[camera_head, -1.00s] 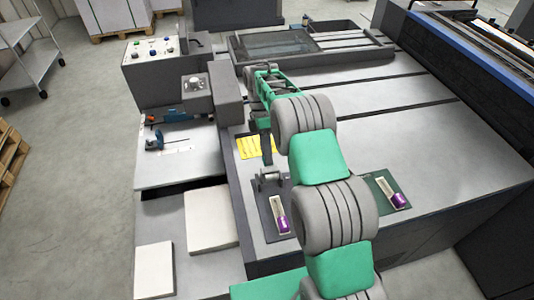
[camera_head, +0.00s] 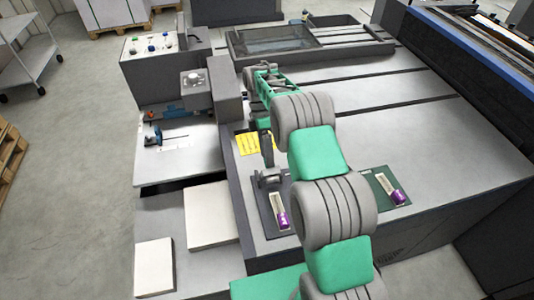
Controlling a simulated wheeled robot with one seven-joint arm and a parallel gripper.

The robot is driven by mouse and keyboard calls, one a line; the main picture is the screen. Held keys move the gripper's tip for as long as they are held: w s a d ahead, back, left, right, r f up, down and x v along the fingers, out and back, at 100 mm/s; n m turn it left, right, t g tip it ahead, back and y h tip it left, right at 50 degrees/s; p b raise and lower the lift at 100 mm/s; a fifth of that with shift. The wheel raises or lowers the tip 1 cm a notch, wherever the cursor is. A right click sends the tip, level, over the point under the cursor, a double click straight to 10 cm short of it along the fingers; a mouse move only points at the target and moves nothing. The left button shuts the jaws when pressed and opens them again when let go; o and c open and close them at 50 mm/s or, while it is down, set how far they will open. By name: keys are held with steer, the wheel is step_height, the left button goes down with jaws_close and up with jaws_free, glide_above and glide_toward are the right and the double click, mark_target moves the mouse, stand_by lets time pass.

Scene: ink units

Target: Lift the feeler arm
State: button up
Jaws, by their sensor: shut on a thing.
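The feeler arm (camera_head: 270,181) is a small grey bracket with a rounded end, standing on a dark plate near the front left of the machine bed. The fingertips are small and dark here, so the exact grip is hard to see. My arm links cover part of the bed to the right.
A purple-marked block (camera_head: 280,213) lies on the dark plate, and another (camera_head: 391,191) lies on a green plate to the right. A control box (camera_head: 196,86) stands at left.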

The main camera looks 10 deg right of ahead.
steer(key=shift+f, duration=0.45)
steer(key=p+v, duration=0.1)
steer(key=p, duration=0.1)
steer(key=p+v, duration=0.2)
steer(key=shift+r, duration=0.4)
steer(key=shift+c, duration=0.2)
steer(key=p+v, duration=0.1)
steer(key=v, duration=0.3)
steer(key=shift+w+r, duration=0.2)
steer(key=shift+r, duration=0.15)
